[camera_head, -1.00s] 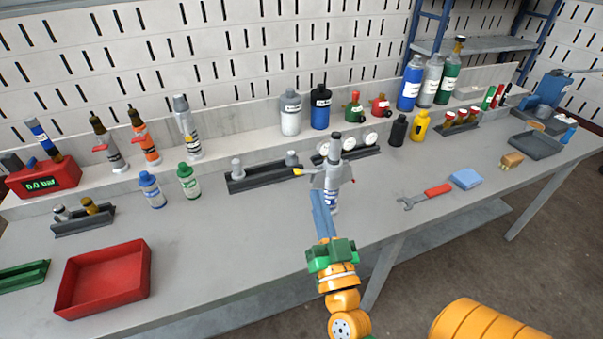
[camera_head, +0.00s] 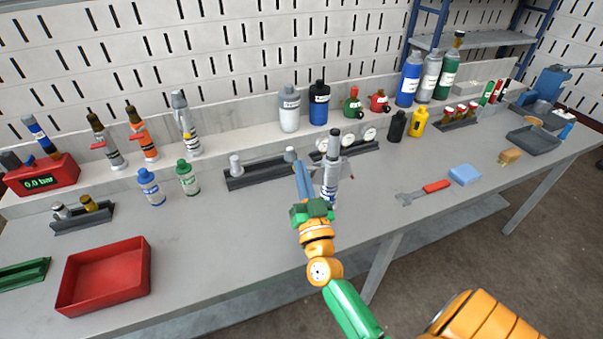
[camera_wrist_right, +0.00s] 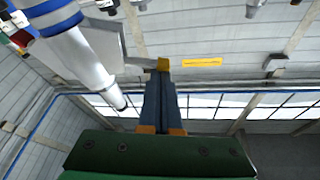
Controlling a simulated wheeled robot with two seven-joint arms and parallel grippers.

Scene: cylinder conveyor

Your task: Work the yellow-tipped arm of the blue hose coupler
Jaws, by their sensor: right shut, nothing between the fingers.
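The blue hose coupler (camera_head: 331,172) stands upright on the bench in the head view, a grey body with blue bands near its foot. In the right wrist view its blue-banded body (camera_wrist_right: 75,48) fills the upper left. Its grey arm ends in a yellow tip (camera_wrist_right: 163,64), right at my fingertips; I cannot tell whether they touch. The tip is hidden in the head view. My right gripper (camera_head: 301,168) is shut and empty, just left of the coupler's body. It also shows in the right wrist view (camera_wrist_right: 161,84). My left gripper is not in view.
Blue-capped (camera_head: 151,189) and green-capped (camera_head: 188,179) bottles stand to the left. A red tray (camera_head: 103,277) is at front left. A wrench (camera_head: 424,193) lies to the right.

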